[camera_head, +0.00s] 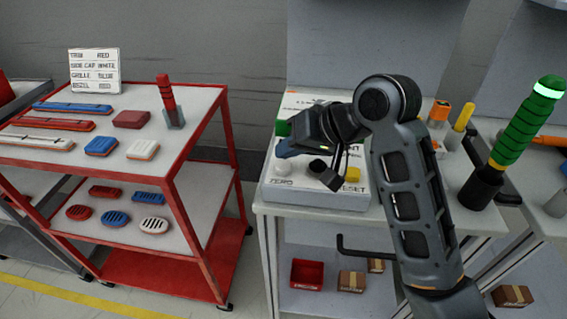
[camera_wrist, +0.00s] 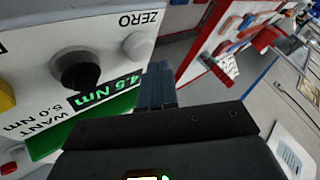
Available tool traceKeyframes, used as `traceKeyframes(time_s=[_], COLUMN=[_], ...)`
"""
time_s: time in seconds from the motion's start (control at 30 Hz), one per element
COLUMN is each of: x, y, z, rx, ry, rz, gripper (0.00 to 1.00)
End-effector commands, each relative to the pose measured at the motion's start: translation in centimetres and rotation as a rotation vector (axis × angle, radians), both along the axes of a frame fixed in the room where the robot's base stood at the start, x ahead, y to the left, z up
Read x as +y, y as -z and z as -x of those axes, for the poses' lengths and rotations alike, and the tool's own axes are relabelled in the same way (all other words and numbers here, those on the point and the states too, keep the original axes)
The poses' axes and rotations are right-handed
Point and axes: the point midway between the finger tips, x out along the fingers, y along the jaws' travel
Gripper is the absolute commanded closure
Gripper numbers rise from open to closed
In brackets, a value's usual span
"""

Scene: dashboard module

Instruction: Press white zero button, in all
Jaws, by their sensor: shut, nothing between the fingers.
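The white zero button (camera_wrist: 138,45) is a round cap on the pale panel beside the printed word ZERO. In the head view the white button (camera_head: 284,166) sits above the ZERO label at the box's left. My gripper (camera_wrist: 156,82) is shut and empty, its fingertips close to the button. In the head view my gripper (camera_head: 285,149) is over the left part of the box. I cannot tell whether it touches the button. A green display (camera_wrist: 108,92) appears to read 4.5 Nm, above WANT 5.0 Nm.
A black knob (camera_wrist: 77,70) stands beside the white button, and a yellow button (camera_head: 352,174) is at the box's right. A green-handled tool (camera_head: 520,130) stands upright at the right. A red cart (camera_head: 190,140) with coloured parts is at the left.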

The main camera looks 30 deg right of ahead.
Motion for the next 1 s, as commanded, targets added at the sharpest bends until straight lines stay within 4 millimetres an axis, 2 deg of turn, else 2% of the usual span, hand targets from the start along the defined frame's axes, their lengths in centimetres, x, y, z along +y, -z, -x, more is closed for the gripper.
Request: traceKeyframes(time_s=[1.0], x=[0.0], y=[1.1], z=[0.0], rx=[0.0], ry=[0.0], rz=[0.0], gripper=[1.0])
